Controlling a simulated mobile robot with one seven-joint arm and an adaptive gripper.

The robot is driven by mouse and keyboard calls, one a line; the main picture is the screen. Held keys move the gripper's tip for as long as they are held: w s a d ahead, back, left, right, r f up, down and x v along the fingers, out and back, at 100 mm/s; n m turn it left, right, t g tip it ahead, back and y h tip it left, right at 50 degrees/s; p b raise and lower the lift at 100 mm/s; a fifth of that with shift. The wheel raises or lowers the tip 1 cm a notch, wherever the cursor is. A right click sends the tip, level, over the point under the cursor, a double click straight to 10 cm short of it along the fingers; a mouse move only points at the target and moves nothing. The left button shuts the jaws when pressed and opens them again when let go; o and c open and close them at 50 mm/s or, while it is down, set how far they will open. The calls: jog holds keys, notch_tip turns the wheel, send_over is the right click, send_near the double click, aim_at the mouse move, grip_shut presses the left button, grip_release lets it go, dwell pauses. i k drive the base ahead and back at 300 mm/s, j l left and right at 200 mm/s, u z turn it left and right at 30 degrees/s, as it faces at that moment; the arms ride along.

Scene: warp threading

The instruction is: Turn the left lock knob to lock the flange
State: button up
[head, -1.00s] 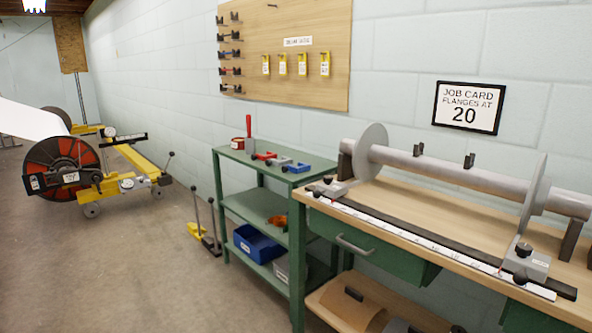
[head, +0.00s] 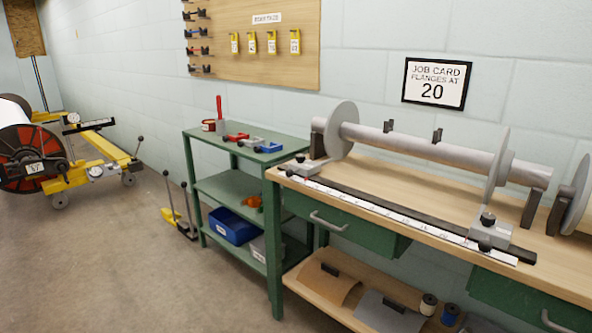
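The left flange (head: 344,129) is a grey disc near the left end of the grey beam (head: 420,146) on the wooden workbench. Below it a grey block (head: 306,169) with a small dark lock knob (head: 300,158) sits at the left end of the ruler rail. The right flange (head: 497,172) stands on the beam's right part, with a second grey block (head: 490,231) and its black knobs (head: 487,219) in front. Whether the left knob is locked is too small to tell. My gripper is not in view.
A white ruler (head: 390,212) runs along the bench front. A green cart (head: 225,151) with clamps stands left of the bench, and a yellow-framed reel (head: 30,155) is at far left. The job card (head: 434,83) reads 20. The floor in front is clear.

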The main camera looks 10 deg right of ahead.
aim_at(300, 158)
jog(key=i+j+z, duration=0.2)
jog(key=i+z, duration=0.15)
jog(key=i, duration=0.15)
jog(key=i+j+z, duration=0.35)
jog(key=i, duration=0.15)
jog(key=i+j+z, duration=0.3)
jog(key=i+j, duration=0.1)
jog(key=i, duration=0.55)
